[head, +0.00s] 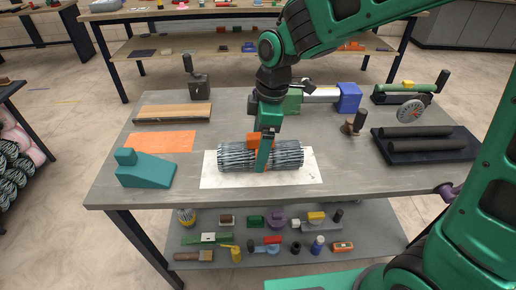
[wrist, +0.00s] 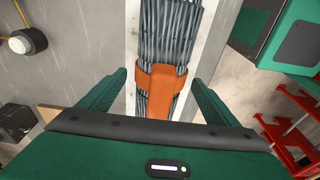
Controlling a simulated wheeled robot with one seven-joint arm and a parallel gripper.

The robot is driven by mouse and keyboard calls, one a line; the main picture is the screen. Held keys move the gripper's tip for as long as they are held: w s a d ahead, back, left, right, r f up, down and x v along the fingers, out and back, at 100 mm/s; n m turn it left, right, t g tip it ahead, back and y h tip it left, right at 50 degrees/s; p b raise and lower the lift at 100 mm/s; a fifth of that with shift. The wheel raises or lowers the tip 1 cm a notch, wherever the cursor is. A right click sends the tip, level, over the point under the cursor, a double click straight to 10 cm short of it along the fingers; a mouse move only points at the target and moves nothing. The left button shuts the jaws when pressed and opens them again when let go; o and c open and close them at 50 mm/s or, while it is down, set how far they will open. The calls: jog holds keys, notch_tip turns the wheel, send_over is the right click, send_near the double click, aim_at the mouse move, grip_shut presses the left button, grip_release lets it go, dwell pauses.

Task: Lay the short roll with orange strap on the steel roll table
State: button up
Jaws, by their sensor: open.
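The short roll (head: 233,155) of grey wire mesh lies on a white sheet (head: 310,177) on the grey worktable (head: 350,178). Its orange strap (head: 254,140) wraps its middle and also shows in the wrist view (wrist: 160,88). My gripper (head: 264,152) points down at the strap. Its open fingers (wrist: 158,80) are on either side of the roll, with a gap beside it in the wrist view. One finger covers part of the roll and strap in the head view. I cannot tell which surface is called the steel roll table.
A black tray (head: 458,153) with two dark rollers is at the right. A teal wedge (head: 150,175) and an orange sheet (head: 165,142) are left, with a wooden board (head: 185,111) behind. A green and blue device (head: 347,98) stands at the back. The lower shelf (head: 365,232) holds several small tools.

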jog(key=r, duration=0.3)
jog(key=d+r, duration=0.1)
jog(key=r, duration=0.5)
jog(key=shift+d, duration=0.2)
jog(key=shift+f, duration=0.1)
jog(key=s+d+f+m+h, duration=0.15)
jog(key=d+m, duration=0.35)
jog(key=d, duration=0.5)
jog(key=s+d+r+m, duration=0.1)
jog(key=s+d+m, duration=0.2)
jog(key=d+m, duration=0.5)
jog(key=s+d+f+m, duration=0.2)
jog(key=s+d+m, duration=0.3)
jog(key=s+d, duration=0.3)
jog(key=s+d+f+m, duration=0.2)
jog(key=s+d+m, duration=0.4)
jog(key=s+d, duration=0.2)
jog(key=shift+s+f, duration=0.25)
jog(key=shift+f, duration=0.15)
